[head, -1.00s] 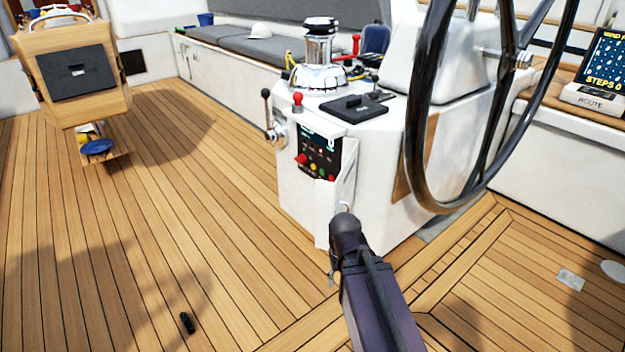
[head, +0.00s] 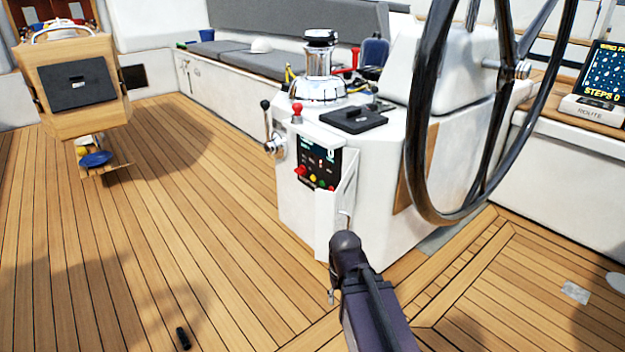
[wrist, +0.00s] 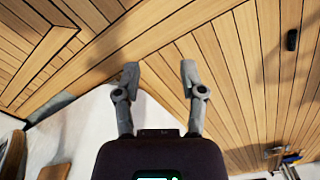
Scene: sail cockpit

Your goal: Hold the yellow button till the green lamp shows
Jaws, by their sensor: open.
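The yellow button (head: 313,177) is a small dot low on a dark panel (head: 320,158) on the front of the white helm pedestal (head: 375,195). A small green round (head: 321,182) sits just right of it; I cannot tell whether it is a lamp or a button, or whether it is lit. A white flap (head: 345,190) stands open at the panel's right side. My gripper (wrist: 159,75) is open and empty in the wrist view, with bare deck beyond its fingers. In the head view my arm's end is in front of and below the panel, apart from the button; its fingers are mostly hidden.
A red knob (head: 299,170) is left of the yellow button. A lever (head: 268,130) juts from the pedestal's left side. The large black wheel (head: 413,130) stands at right. A small black object (head: 183,338) lies on the deck. The deck left of the pedestal is largely clear.

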